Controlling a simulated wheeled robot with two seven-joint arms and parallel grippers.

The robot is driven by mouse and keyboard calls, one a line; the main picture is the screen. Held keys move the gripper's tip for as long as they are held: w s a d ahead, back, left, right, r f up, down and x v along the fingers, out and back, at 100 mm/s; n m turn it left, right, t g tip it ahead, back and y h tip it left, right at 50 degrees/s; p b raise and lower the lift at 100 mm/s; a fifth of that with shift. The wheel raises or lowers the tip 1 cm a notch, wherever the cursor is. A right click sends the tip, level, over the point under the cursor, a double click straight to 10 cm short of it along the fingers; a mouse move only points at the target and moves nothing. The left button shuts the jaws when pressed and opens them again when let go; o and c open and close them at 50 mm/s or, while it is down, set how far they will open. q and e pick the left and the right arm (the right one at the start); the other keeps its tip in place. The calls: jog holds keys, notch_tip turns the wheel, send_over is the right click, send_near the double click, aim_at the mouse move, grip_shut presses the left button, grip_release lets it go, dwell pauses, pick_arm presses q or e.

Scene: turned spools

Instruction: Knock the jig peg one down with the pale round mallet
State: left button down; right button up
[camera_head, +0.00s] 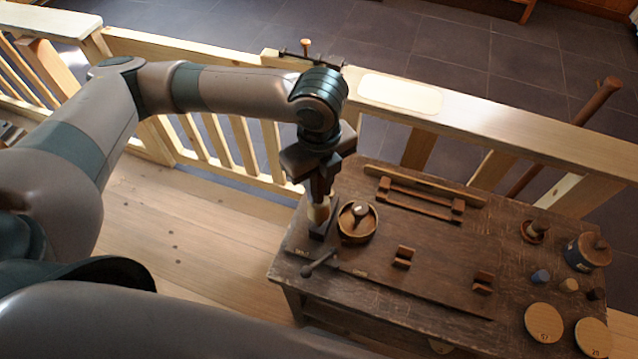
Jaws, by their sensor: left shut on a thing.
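My left gripper (320,196) points down over the left end of the dark wooden bench. A small peg with a round head (305,46) stands upright at a dark bar on the railing, behind my left wrist. I cannot tell if this is jig peg one. My right gripper is out of view.
A round wooden bowl (345,233) holding a knobbed piece is just right of the gripper. A dark round-headed stick (320,264) lies in front. Small cradles (403,257), a wooden frame (420,199) and several spools and discs (544,322) occupy the bench. A pale railing (500,143) runs behind.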

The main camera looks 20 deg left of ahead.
pick_arm(q)
jog(key=shift+f+b, duration=0.3)
jog(key=shift+f, duration=1.2)
jog(key=shift+r+p, duration=0.45)
jog(key=shift+p, duration=0.1)
notch_tip(320, 180, up, 2)
jog(key=p, duration=0.3)
jog(key=shift+r, duration=0.25)
jog(key=shift+f, duration=0.2)
